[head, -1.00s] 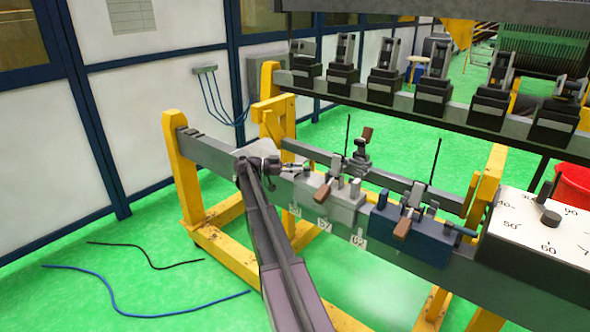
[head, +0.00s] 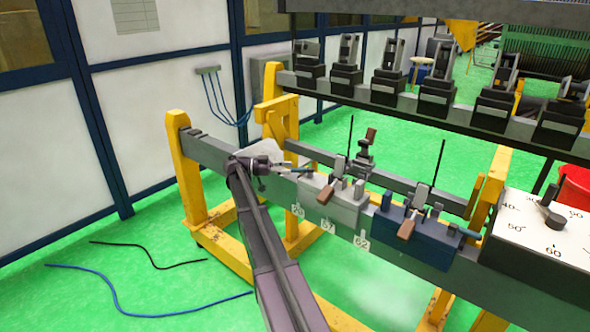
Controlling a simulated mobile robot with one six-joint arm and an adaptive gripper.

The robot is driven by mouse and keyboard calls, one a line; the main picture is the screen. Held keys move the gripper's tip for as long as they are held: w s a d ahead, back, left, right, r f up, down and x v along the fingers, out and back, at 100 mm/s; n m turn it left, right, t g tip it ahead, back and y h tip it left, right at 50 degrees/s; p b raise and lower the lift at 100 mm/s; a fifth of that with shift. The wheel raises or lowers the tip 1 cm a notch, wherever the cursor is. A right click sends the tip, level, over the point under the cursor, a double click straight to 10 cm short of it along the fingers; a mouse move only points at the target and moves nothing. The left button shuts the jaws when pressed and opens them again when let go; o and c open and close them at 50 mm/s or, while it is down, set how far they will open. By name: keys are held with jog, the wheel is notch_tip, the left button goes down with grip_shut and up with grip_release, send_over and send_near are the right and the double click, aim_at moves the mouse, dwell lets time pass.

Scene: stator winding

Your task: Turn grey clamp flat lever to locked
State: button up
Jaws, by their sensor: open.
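The grey clamp (head: 345,208) sits on the long grey beam, left of the blue clamp (head: 415,240). It carries a lever with a brown grip (head: 325,194) tilted down across its front, and upright grey pieces on top. I cannot tell for certain which part is the flat lever. A small blue-tipped pin (head: 307,174) shows at the clamp's left end. My gripper (head: 294,170) is open beside that left end, its fingers pointing right toward the pin. At this size I cannot tell whether the fingers touch the pin or go around it.
The blue clamp has a similar brown-gripped lever (head: 406,229). Behind the grey clamp stands a post with a brown top (head: 371,134) and thin black rods. A dial box (head: 540,225) is at right. Yellow stands (head: 185,170) support the beam.

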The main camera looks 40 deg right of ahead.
jog(key=shift+v, duration=1.4)
jog(key=shift+s+a+f, duration=0.1)
jog(key=shift+s, duration=0.05)
jog(key=c, duration=0.6)
jog(key=shift+s+a+f+n+t, duration=0.15)
jog(key=shift+s+n+t, duration=0.05)
jog(key=shift+n+t, duration=0.1)
grip_shut()
jog(key=s+a+f+n+t+y, duration=0.3)
jog(key=s+a+f+n, duration=0.3)
jog(key=a, duration=0.6)
jog(key=s+a+f+n+t+y, duration=0.4)
jog(key=s+a+f+n+y, duration=0.2)
jog(key=a+n, duration=0.5)
jog(key=s+a+f+n+t+y, duration=0.4)
jog(key=s+a+f+n, duration=0.2)
jog(key=a, duration=0.8)
jog(key=s+n, duration=0.2)
jog(key=s, duration=0.1)
jog(key=shift+s+y, duration=0.15)
jog(key=shift+y, duration=0.25)
